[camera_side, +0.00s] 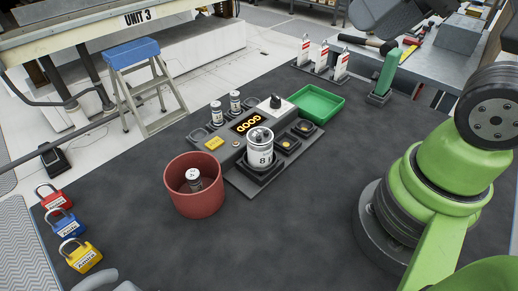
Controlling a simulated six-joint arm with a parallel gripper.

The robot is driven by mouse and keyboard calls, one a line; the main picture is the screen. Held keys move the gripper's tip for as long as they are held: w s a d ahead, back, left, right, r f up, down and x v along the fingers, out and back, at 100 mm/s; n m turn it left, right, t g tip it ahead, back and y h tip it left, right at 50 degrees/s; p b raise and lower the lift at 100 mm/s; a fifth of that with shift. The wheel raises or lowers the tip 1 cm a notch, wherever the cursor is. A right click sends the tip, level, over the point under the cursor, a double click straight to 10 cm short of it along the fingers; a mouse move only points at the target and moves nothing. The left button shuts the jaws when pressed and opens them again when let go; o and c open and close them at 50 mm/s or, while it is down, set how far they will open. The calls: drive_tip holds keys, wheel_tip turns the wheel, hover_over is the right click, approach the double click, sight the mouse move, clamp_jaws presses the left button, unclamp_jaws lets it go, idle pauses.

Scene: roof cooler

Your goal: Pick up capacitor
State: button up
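A white cylindrical capacitor (261,154) with a dark figure on its side and terminals on top stands upright in a dark square holder on the grey test unit (234,143). The unit's display (248,122) reads "GOOD" in orange. Two smaller white cylinders (217,112) (236,101) stand upright at the back left of the unit. Another cylinder (194,180) with a pale top sits inside the red bin (193,208).
An empty green tray (317,104) lies behind the unit at right. Three red-and-white labelled items (322,58) stand at the back. A green upright tool (387,75) stands at right. Red, blue and yellow padlocks (81,255) lie at left. The dark mat is clear in front.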

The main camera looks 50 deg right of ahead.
drive_tip(key=o, duration=0.7)
drive_tip(key=m+g+h, duration=0.1)
drive_tip(key=g+h, duration=0.1)
drive_tip(key=g, duration=0.5)
hover_over(260, 143)
drive_tip(key=w+d, duration=0.1)
drive_tip(key=d, duration=0.1)
drive_tip(key=f, duration=1.4)
drive_tip(key=shift+a+f, duration=0.2)
drive_tip(key=shift+f, duration=0.15)
wheel_tip(260, 143, down, 5)
drive_tip(key=shift+w+f, duration=0.15)
drive_tip(key=shift+a+f, duration=0.1)
drive_tip(key=shift+f, duration=2.6)
